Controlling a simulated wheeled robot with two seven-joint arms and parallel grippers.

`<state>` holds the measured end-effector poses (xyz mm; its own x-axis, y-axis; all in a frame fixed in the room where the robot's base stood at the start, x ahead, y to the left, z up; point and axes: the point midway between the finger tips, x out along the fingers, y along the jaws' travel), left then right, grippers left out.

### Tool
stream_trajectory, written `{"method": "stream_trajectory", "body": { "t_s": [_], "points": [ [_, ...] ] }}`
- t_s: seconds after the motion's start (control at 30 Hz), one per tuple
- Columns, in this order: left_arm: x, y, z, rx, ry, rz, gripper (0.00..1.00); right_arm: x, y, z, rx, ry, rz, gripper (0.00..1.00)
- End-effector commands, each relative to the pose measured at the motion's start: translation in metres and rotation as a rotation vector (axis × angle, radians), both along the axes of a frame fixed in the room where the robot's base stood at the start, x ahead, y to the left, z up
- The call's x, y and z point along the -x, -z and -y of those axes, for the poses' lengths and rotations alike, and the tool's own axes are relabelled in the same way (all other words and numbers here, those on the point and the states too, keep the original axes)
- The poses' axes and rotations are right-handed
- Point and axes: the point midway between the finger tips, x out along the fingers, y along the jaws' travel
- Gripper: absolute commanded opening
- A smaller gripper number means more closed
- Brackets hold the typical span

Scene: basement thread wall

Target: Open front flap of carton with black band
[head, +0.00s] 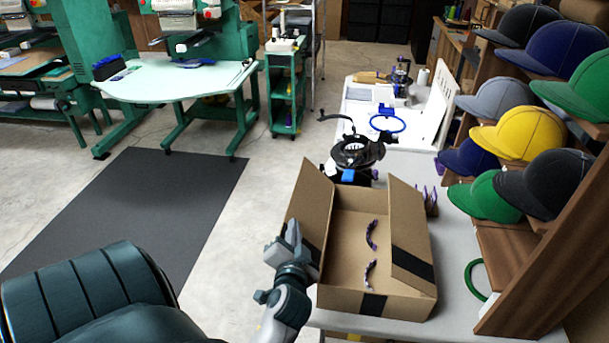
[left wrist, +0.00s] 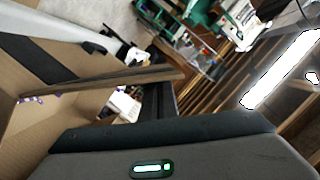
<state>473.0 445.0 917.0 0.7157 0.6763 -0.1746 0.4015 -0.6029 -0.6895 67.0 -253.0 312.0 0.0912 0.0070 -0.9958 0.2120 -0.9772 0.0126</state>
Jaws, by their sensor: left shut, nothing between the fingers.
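The brown carton (head: 340,297) stands on the light table with its top open, and I can see its floor. Its left flap (head: 313,205) stands up. Its right flap (head: 408,225) also stands raised, leaning over the inside, with a black band (head: 412,264) across it. More black band shows on the near wall. My left gripper (head: 291,232) is shut and empty, just outside the left flap; whether it touches is unclear. In the left wrist view the carton's cardboard (left wrist: 75,65) and a flap edge fill the left side. My right gripper is not in view.
Two dark purple items lie in the carton. A black round device (head: 357,152) stands behind it. Caps on wooden shelves (head: 540,240) crowd the right, and a green ring (head: 475,280) lies beside the carton. Open floor with a dark mat (head: 150,205) lies left.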

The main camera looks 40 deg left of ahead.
Motion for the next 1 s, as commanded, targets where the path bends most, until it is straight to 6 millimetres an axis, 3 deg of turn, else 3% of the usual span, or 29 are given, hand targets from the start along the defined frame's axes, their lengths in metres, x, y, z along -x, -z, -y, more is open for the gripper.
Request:
{"method": "stream_trajectory", "body": {
  "t_s": [0.33, 1.0],
  "points": [
    [0.007, 0.011, -0.011, 0.114, -0.001, 0.075, 0.0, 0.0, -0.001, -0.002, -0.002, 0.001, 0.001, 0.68],
    [0.007, 0.011, -0.012, 0.124, 0.0, 0.08, 0.0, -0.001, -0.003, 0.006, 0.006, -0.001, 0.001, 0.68]
  ]
}}
